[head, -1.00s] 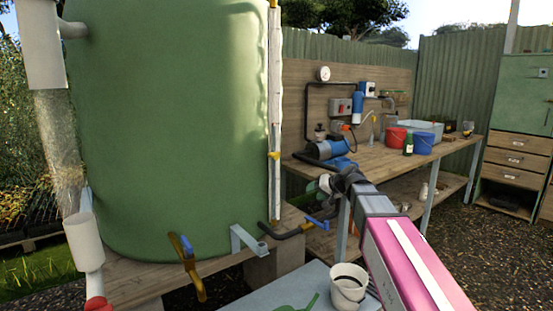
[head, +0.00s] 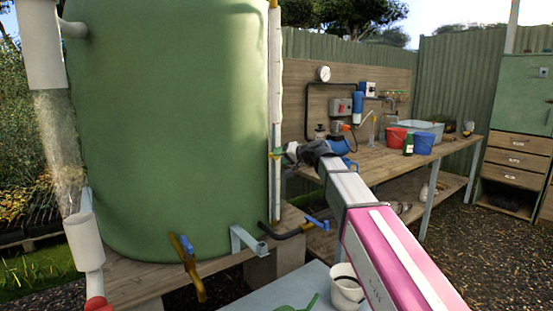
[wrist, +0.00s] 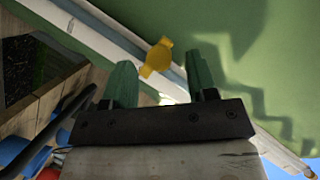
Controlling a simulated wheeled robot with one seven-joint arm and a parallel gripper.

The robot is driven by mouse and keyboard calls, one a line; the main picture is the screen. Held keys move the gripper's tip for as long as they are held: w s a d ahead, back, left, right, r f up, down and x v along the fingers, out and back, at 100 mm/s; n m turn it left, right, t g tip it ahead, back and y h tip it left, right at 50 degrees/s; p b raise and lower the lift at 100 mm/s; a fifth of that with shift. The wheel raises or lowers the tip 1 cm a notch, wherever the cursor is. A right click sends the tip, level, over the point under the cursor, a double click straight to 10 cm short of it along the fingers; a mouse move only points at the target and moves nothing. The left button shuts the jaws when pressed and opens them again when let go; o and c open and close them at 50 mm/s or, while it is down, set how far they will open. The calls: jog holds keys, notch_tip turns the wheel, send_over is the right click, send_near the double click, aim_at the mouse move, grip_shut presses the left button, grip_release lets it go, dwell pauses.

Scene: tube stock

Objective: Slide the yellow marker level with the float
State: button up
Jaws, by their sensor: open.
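The yellow marker (wrist: 157,58) sits on the narrow gauge tube against the green tank in the wrist view. In the head view the white gauge strip (head: 275,80) runs upright along the tank's right side, and my gripper largely covers the marker. My gripper (wrist: 161,75) is open, with one green fingertip on each side of the marker in the picture; contact cannot be made out. In the head view my gripper (head: 279,153) reaches the strip at about mid-height of the tank. I cannot make out the float.
The green tank (head: 170,120) fills the left. A blue-handled valve pipe (head: 290,231) juts out below the gripper. A workbench (head: 385,157) with pump and buckets stands at right. A white bucket (head: 346,290) sits low in front.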

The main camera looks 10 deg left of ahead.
jog(key=shift+x, duration=1.5)
grip_shut()
notch_tip(320, 180, up, 12)
jog(key=shift+r, duration=0.1)
grip_release()
jog(key=v, duration=1)
jog(key=shift+d, duration=0.35)
